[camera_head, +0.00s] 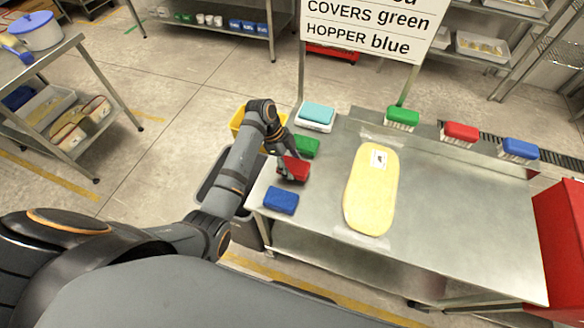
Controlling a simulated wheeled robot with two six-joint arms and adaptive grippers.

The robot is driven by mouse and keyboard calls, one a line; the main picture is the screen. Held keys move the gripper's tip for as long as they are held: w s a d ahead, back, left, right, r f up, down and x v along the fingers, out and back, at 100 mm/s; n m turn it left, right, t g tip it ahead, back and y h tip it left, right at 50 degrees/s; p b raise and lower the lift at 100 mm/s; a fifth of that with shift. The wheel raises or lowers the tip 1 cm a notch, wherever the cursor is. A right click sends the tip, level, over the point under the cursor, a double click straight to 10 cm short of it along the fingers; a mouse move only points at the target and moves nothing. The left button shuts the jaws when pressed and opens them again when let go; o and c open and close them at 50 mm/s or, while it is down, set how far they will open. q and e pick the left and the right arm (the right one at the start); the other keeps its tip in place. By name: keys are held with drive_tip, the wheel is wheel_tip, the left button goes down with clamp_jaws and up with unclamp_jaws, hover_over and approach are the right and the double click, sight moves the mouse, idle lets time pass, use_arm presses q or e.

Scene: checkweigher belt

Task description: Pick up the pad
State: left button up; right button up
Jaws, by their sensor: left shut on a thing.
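A red pad (297,169) is at the left side of the steel table (430,225), between a green pad (305,146) and a blue pad (281,201). My left gripper (285,167) reaches in from the left and is shut on the red pad, covering part of its left side. I cannot tell whether the red pad touches the table or is just above it. The green and blue pads lie flat on the table. My right gripper is not in view.
A long yellow item (371,190) with a label lies mid-table. Green (403,117), red (461,133) and blue (519,149) brushes line the back edge. A white tub with a turquoise top (316,116) stands at the back left. A sign (370,30) rises behind. The table's right part is clear.

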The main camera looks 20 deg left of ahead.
use_arm(q)
drive_tip(key=s+a+r, duration=0.1)
drive_tip(key=r, duration=0.1)
drive_tip(key=a+r, duration=0.1)
drive_tip(key=r, duration=0.1)
drive_tip(key=s+a+r, duration=0.1)
drive_tip(key=r, duration=0.1)
drive_tip(key=shift+s+a+r+b, duration=0.1)
drive_tip(key=shift+s+r+b, duration=0.25)
drive_tip(key=shift+b, duration=0.05)
drive_tip(key=s+a+r, duration=0.5)
drive_tip(key=s+a, duration=0.2)
drive_tip(key=shift+b, duration=0.3)
